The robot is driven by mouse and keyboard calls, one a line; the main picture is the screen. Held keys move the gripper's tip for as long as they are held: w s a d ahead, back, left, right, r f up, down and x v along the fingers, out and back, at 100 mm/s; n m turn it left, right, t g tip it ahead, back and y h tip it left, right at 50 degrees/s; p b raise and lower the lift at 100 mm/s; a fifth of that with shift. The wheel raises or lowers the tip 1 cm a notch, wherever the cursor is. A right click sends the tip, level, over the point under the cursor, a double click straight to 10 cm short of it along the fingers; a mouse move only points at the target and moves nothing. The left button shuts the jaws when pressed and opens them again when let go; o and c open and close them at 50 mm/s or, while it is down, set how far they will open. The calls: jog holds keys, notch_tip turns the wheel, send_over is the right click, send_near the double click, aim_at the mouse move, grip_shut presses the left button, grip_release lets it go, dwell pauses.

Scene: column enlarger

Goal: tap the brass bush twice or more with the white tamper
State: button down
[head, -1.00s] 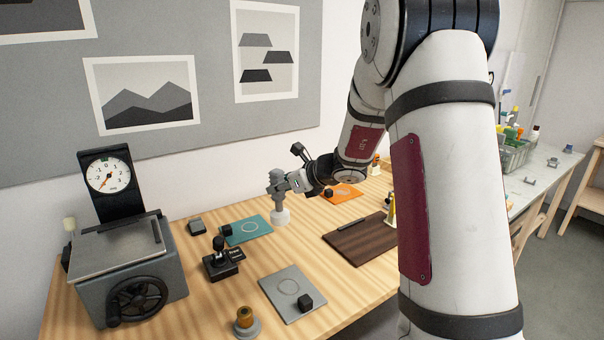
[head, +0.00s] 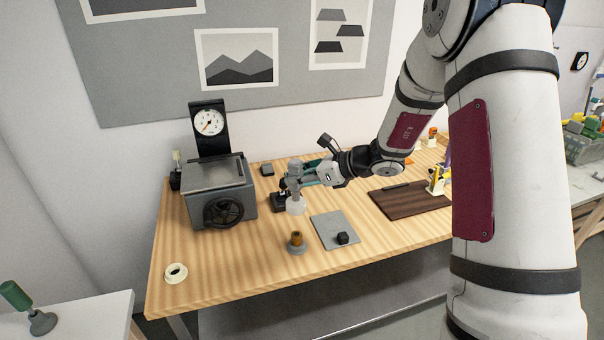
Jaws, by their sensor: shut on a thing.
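The brass bush (head: 297,238) stands upright on a round grey base near the front edge of the wooden table. My gripper (head: 295,182) is shut on the white tamper (head: 296,206), whose pale foot points down. The tamper is above the table, behind the bush in the picture and apart from it. The gripper's fingers hide most of the tamper's upper part.
A grey box with handwheel and dial (head: 222,205) stands left of the tamper. A grey mat (head: 330,228) with a black cube lies right of the bush. A cream ring (head: 176,273) lies front left. The black stand (head: 278,202) is partly hidden behind the tamper.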

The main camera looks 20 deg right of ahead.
aim_at(298, 191)
jog(key=shift+f, duration=0.1)
jog(key=shift+f+b, duration=0.8)
jog(key=shift+f, duration=1.55)
notch_tip(298, 191, down, 5)
jog(key=shift+w+f+b, duration=0.1)
jog(key=shift+w+b, duration=0.05)
jog(key=shift+b, duration=0.95)
jog(key=shift+r, duration=0.5)
jog(key=shift+s+r+p, duration=0.2)
jog(key=shift+r+p, duration=0.85)
jog(key=shift+r, duration=1.1)
